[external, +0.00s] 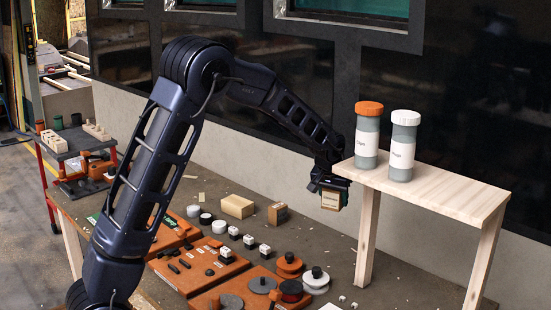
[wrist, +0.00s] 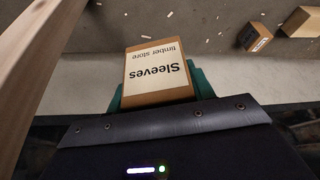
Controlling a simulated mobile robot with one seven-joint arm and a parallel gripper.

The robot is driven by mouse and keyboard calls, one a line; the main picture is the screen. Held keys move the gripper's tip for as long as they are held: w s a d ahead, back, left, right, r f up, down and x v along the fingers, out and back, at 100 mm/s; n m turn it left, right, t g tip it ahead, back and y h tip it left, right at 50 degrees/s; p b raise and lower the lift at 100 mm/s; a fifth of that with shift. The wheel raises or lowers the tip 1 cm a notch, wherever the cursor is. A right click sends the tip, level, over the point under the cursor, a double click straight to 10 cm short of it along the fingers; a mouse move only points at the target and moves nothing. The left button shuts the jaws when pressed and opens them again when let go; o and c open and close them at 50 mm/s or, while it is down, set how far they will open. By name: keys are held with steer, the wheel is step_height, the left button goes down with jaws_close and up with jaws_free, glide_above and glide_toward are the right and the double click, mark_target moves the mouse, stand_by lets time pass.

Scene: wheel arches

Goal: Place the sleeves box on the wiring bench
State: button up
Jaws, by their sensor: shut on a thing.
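The sleeves box (external: 331,200) is a small brown box with a white label. The wrist view shows the label "Sleeves, timber store" on the sleeves box (wrist: 155,68), upside down in the picture. My gripper (external: 328,186) is shut on it, with green finger pads at either side in the wrist view. The box hangs above the brown-grey bench top (external: 225,190), just left of a raised wooden stand. I see no sign naming the wiring bench. A smaller dark table (external: 72,145) with red legs stands at the far left.
The wooden stand (external: 450,195) bears an orange-lidded jar (external: 367,137) and a white-lidded jar (external: 403,147). On the bench are a wooden block (external: 237,207), a small brown box (external: 278,213), spools (external: 289,264) and orange trays (external: 205,262).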

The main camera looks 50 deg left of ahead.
steer(key=s+f+m+h, duration=0.2)
steer(key=s+f+m, duration=0.2)
steer(key=f+m, duration=0.3)
steer(key=shift+f+h, duration=0.3)
steer(key=shift+f, duration=0.3)
steer(key=s+a+f+n+y, duration=0.2)
steer(key=a+n, duration=0.2)
steer(key=a, duration=1.1)
steer(key=s+a+f+n+g+y, duration=0.15)
steer(key=a+n, duration=0.35)
steer(key=a, duration=0.9)
steer(key=s+a+f+n+t+y, duration=0.15)
steer(key=a+n, duration=0.25)
steer(key=a, duration=1.1)
steer(key=s+a+n+g, duration=0.6)
steer(key=s+a+n, duration=0.7)
steer(key=s+a, duration=2.1)
steer(key=shift+w+a+f, duration=0.3)
steer(key=shift+w+f, duration=0.1)
steer(key=shift+f, duration=0.75)
steer(key=shift+w+a+f, duration=0.3)
steer(key=shift+w+f, duration=0.05)
steer(key=shift+f, duration=0.75)
steer(key=shift+w+a+f, duration=0.3)
steer(key=shift+w+f, duration=0.1)
steer(key=shift+f, duration=0.75)
